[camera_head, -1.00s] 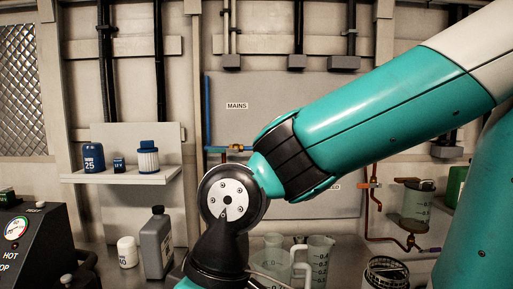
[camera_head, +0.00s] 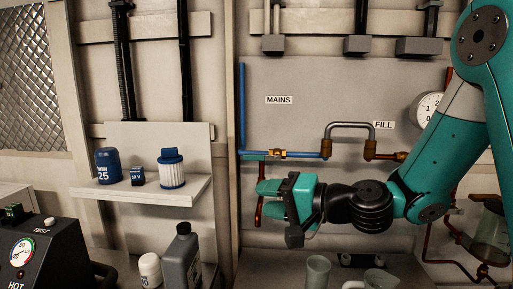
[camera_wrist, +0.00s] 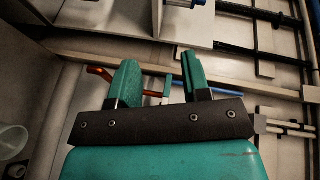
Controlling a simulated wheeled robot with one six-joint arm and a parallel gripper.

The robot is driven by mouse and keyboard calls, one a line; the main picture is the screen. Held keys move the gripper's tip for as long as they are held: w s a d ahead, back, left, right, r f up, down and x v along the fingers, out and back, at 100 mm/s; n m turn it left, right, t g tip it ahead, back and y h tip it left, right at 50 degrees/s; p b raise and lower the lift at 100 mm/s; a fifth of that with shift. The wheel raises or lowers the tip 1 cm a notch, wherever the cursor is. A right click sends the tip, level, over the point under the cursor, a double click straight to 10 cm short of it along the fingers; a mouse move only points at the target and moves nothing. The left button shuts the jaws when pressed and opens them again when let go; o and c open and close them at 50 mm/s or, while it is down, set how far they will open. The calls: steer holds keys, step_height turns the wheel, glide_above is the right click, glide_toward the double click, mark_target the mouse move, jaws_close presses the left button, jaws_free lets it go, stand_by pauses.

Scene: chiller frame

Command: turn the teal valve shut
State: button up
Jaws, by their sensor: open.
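The teal valve handle (camera_head: 253,157) shows in the head view as a short flat bar left of a brass valve body (camera_head: 277,153) on the blue pipe (camera_head: 304,155), under the MAINS label. It lies roughly in line with the pipe. My gripper (camera_head: 262,199) is below the handle in the picture, with its teal fingers pointing left, apart and empty. In the wrist view my gripper (camera_wrist: 160,80) is also open. A small teal piece (camera_wrist: 167,88), probably the handle, shows between the fingers; I cannot tell its distance.
A copper-red pipe (camera_head: 258,211) runs down behind the fingertips. A grey hose loop (camera_head: 348,127) sits beside the FILL label. A shelf (camera_head: 150,190) with bottles is to the left. A grey bottle (camera_head: 182,262) and beakers (camera_head: 317,270) stand below.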

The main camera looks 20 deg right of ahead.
steer(key=w+d+r+m+t+h+p, duration=0.1)
steer(key=w+d+m+t+h, duration=0.35)
steer(key=d+m, duration=0.35)
steer(key=p, duration=1.3)
glide_toward(254, 158)
steer(key=shift+n+t, duration=0.3)
steer(key=shift+t, duration=0.05)
steer(key=x, duration=0.9)
steer(key=shift+f, duration=0.1)
steer(key=shift+w+a+f, duration=0.15)
steer(key=shift+w, duration=0.2)
steer(key=shift+c, duration=0.4)
jaws_close()
